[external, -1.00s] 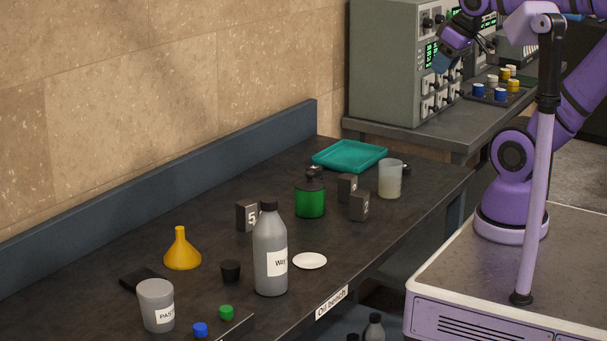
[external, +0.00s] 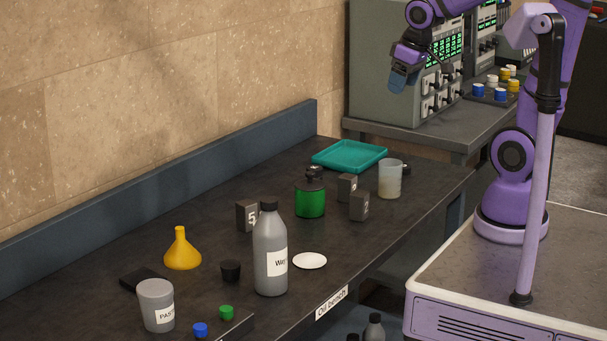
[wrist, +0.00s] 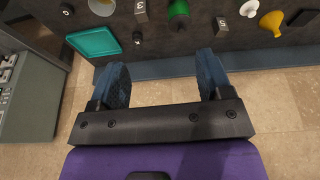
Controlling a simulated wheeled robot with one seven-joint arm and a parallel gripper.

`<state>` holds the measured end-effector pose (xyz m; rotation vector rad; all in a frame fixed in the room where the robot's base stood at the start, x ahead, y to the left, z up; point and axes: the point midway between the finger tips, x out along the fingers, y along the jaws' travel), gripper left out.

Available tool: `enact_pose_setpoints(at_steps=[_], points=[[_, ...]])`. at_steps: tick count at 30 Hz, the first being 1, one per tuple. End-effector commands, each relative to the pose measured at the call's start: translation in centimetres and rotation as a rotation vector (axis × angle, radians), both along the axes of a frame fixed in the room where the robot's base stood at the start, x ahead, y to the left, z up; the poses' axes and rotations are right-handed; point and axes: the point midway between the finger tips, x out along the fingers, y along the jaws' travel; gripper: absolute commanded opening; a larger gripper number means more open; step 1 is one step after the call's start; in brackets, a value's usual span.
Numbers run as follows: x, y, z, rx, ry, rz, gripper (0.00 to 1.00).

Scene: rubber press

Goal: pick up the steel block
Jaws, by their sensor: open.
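Several dark grey numbered blocks stand on the black bench: one marked 5 (external: 247,216) at the left of the green jar, one marked 2 (external: 360,206) and another block (external: 347,187) just behind it. Which one is steel, I cannot tell. In the wrist view two blocks show near the top edge, one (wrist: 141,12) left of the green jar and one (wrist: 194,6) right of it. My gripper (external: 404,82) is open and empty, high above the bench's far end; its blue fingers (wrist: 162,65) are spread wide in the wrist view.
A green jar (external: 310,203), teal tray (external: 350,156), beaker (external: 390,182) and grey bottle (external: 270,258) stand close to the blocks. A yellow funnel (external: 182,252) and white pot (external: 156,308) are nearer the camera. A grey instrument cabinet (external: 385,70) is behind my gripper.

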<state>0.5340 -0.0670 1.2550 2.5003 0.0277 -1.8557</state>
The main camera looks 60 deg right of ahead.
Motion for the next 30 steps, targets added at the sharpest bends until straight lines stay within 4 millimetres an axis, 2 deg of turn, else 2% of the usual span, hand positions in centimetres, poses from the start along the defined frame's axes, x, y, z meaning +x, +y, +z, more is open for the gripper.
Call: enact_pose_setpoints(at_steps=[1, 6, 15, 21, 24, 30], points=[[1.1, 0.0, -1.2, -0.001, 0.026, 0.004, 0.72], [4.3, 0.1, -4.9, -0.005, 0.087, 0.017, 0.72], [8.7, 0.2, -12.7, -0.008, 0.192, 0.04, 0.72], [10.4, 0.4, -18.2, -0.008, 0.257, 0.055, 0.72], [10.8, 0.4, -20.2, -0.008, 0.277, 0.06, 0.72], [11.1, 0.4, -22.2, -0.007, 0.295, 0.065, 0.72]])
